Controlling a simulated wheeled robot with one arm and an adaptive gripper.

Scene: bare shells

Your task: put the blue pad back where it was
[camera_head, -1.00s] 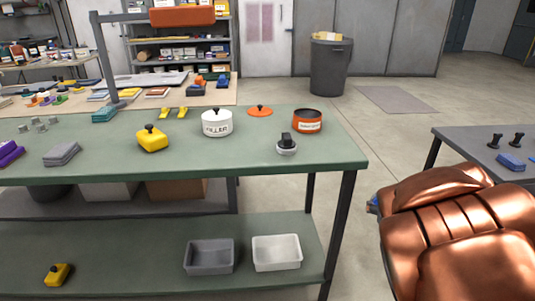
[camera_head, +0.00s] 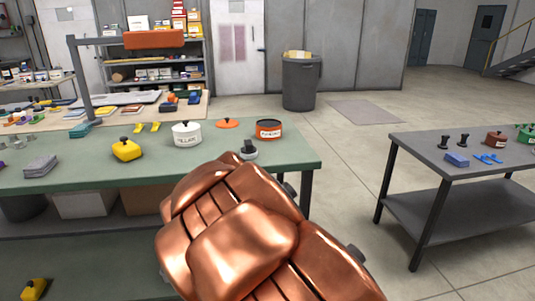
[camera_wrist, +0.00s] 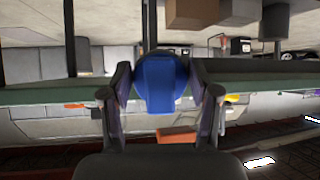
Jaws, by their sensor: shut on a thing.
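A blue thing (camera_wrist: 160,84), which I take to be the blue pad, is held between the two fingers of my gripper (camera_wrist: 160,92) in the wrist view. The gripper is shut on it, one finger on each side. It looks clear of any surface. In the head view my copper arm hides the gripper and the held pad. The green bench (camera_head: 285,166) lies behind my arm. Another blue block (camera_head: 457,159) lies on the grey table (camera_head: 425,140) at the right.
Black knobs and blue pieces (camera_head: 488,158) stand on the grey table. Open floor lies between bench and table.

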